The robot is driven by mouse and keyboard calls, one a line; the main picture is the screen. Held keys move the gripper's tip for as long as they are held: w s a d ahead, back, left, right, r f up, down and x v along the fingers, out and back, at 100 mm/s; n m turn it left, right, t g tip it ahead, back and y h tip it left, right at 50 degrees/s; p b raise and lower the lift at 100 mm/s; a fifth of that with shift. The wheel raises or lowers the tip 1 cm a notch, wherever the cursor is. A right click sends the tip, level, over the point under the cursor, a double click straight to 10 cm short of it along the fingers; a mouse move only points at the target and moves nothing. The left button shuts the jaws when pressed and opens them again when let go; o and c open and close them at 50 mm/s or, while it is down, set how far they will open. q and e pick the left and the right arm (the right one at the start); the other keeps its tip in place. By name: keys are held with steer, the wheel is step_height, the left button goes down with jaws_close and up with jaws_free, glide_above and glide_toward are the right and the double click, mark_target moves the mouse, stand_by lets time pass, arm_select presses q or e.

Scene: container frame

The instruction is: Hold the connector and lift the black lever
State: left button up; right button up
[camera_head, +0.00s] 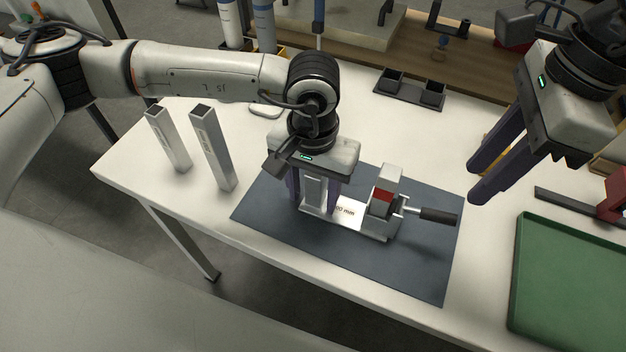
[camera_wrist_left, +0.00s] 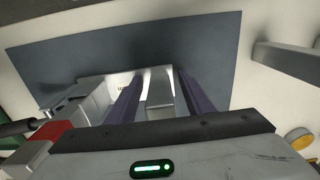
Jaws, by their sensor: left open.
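A metal fixture (camera_head: 345,216) with a red-marked block lies on the dark mat (camera_head: 270,215). Its black lever (camera_head: 438,215) sticks out level to the right. A grey metal connector (camera_head: 313,190) stands at the fixture's left end. My left gripper (camera_head: 314,207) points down over it, with one finger on each side. In the left wrist view the connector (camera_wrist_left: 160,92) shows between the two open fingers (camera_wrist_left: 160,100); contact cannot be told. My right gripper (camera_head: 478,182) is open and empty, in the air right of the lever and above it in the picture.
Two square metal tubes (camera_head: 213,150) stand at the left of the white table. A green tray (camera_head: 570,285) lies at the right, beside a dark bar and a red part (camera_head: 611,207). A black holder (camera_head: 410,92) sits at the back. The mat's front part is clear.

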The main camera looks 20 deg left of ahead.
arm_select(q)
steer(key=shift+f, duration=0.15)
jaws_close()
arm_select(e)
jaws_close()
steer(key=d+f+y, duration=0.3)
steer(key=d+y, duration=0.2)
steer(key=d, duration=0.9)
steer(key=shift+s+d+f+t+y, duration=0.15)
steer(key=shift+f+t+y, duration=0.05)
steer(key=shift+t+y, duration=0.1)
